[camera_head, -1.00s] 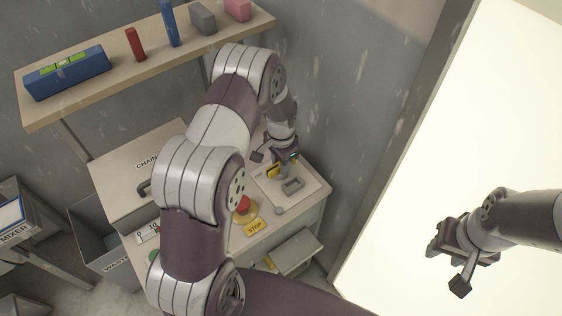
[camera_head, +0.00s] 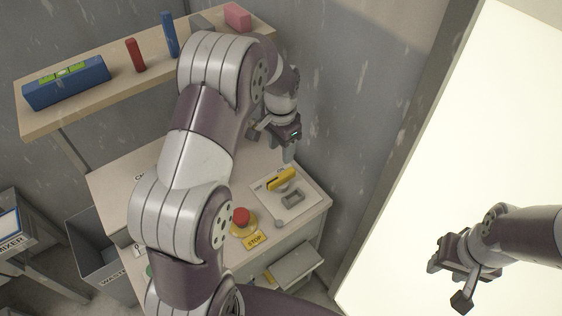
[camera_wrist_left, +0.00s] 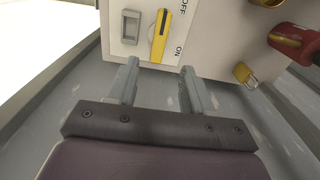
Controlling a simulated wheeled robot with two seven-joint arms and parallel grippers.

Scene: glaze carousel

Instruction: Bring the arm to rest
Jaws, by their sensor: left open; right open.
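My left gripper (camera_head: 270,144) is open and empty, raised above and behind the switch plate (camera_head: 308,196) on the machine top. A yellow lever (camera_head: 281,179) lies on that plate beside a grey bracket (camera_head: 292,198). In the left wrist view, the lever (camera_wrist_left: 160,38) is beyond the open fingers (camera_wrist_left: 158,70), apart from them, between the labels OFF and ON along its right side. My right gripper (camera_head: 455,270) is open and empty at the lower right, in front of the bright panel.
A red stop button (camera_head: 241,216) stands left of the switch plate. A wooden shelf (camera_head: 120,93) holding several blocks runs behind my left arm. The grey wall (camera_head: 355,120) is close to the right of my left gripper. A grey waste bin (camera_head: 92,250) stands at left.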

